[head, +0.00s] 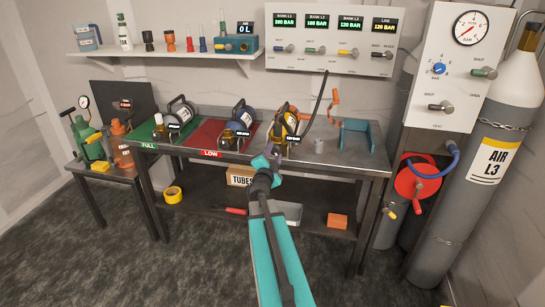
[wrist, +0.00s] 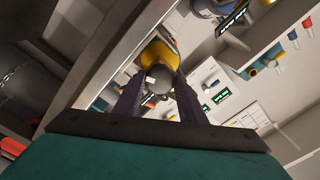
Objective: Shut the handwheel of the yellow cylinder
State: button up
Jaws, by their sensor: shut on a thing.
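The yellow cylinder (head: 284,122) lies on the bench at the right end of a row of cylinders, its valve end towards me. In the wrist view the yellow cylinder (wrist: 162,52) is above my fingers. A grey-black round knob (wrist: 157,84), seemingly its handwheel, sits between the two fingertips. My gripper (head: 273,152) is at the bench's front edge in the head view, at the valve end of the yellow cylinder. My gripper (wrist: 157,92) is shut on the knob in the wrist view. In the head view my gripper hides most of the handwheel.
A blue-banded cylinder (head: 239,118) lies by the red LOW mat (head: 205,140), and another cylinder (head: 180,111) by the green FULL mat (head: 146,130).

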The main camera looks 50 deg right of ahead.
jog(key=m+b, duration=0.2)
jog(key=m, duration=0.3)
jog(key=shift+f+m, duration=0.1)
jog(key=shift+m, duration=0.2)
jog(key=m+b, duration=0.2)
jog(key=m, duration=0.2)
jog(key=m+b, duration=0.3)
jog(key=m, duration=0.3)
jog(key=m+b, duration=0.3)
jog(key=m, duration=0.2)
jog(key=m+b, duration=0.3)
jog(key=m, duration=0.2)
jog(key=shift+f, duration=0.1)
jog(key=m+b, duration=0.4)
jog(key=m, duration=0.1)
jog(key=m+b, duration=0.4)
jog(key=m, duration=0.1)
jog(key=shift+m, duration=0.4)
jog(key=m+b, duration=0.2)
jog(key=m, duration=0.2)
jog(key=shift+b, duration=0.4)
jog(key=shift+m, duration=0.3)
